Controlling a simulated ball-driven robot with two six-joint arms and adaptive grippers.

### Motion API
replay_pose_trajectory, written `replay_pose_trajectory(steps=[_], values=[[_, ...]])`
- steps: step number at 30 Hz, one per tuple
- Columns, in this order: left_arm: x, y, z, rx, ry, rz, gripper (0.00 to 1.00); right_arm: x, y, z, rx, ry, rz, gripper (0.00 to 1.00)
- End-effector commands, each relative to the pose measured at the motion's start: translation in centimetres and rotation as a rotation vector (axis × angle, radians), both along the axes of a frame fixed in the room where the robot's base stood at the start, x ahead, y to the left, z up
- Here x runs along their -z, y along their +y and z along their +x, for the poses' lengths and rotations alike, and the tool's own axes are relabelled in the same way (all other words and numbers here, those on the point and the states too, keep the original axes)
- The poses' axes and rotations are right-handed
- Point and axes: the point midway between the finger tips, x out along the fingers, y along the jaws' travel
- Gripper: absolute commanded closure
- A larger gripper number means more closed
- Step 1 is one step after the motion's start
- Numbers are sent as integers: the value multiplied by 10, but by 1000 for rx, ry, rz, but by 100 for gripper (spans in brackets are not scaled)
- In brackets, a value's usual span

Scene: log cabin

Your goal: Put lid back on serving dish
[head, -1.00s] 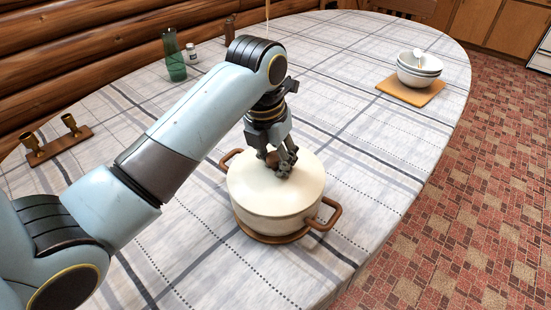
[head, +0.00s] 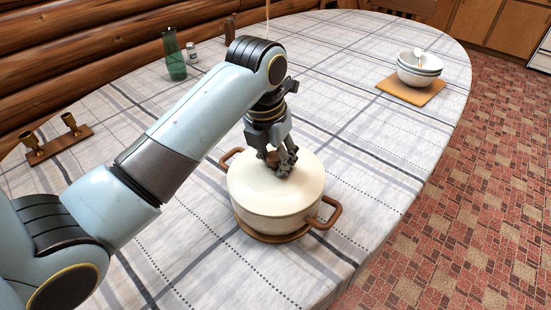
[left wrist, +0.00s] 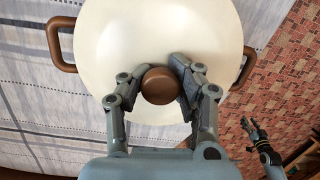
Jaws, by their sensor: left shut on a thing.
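The cream serving dish (head: 275,224) with brown side handles stands on a round brown trivet (head: 272,238) near the table's front edge. Its cream lid (head: 305,178) sits on top and covers the opening; it looks level. My left gripper (head: 280,163) is shut on the lid's brown knob. In the left wrist view the round knob (left wrist: 160,84) lies between the two fingers (left wrist: 153,90), with the lid (left wrist: 150,40) below. Whether the lid's rim is fully seated all around cannot be told. My right gripper (left wrist: 252,128) shows small and apart from the dish in the left wrist view.
Stacked white bowls (head: 418,72) stand on a wooden board (head: 410,94) at the back right. The table (head: 375,150) right of the dish is clear.

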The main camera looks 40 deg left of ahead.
Motion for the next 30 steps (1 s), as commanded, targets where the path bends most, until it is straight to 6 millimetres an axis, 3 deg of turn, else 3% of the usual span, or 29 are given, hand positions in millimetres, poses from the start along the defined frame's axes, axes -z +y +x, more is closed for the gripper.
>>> replay_pose_trajectory(steps=[4,5,12,18,24,30], values=[[1,0,-1,0,2,0,100,0,-1,0,0,0,-1,56],[1,0,-1,0,2,0,72,0,-1,0,0,0,-1,56],[1,0,-1,0,2,0,40,0,-1,0,0,0,-1,56],[1,0,0,0,1,0,39,0,-1,0,0,0,-1,56],[1,0,0,0,2,0,14,0,0,0,0,0,0,56],[1,0,0,0,1,0,14,0,2,0,1,0,2,56]])
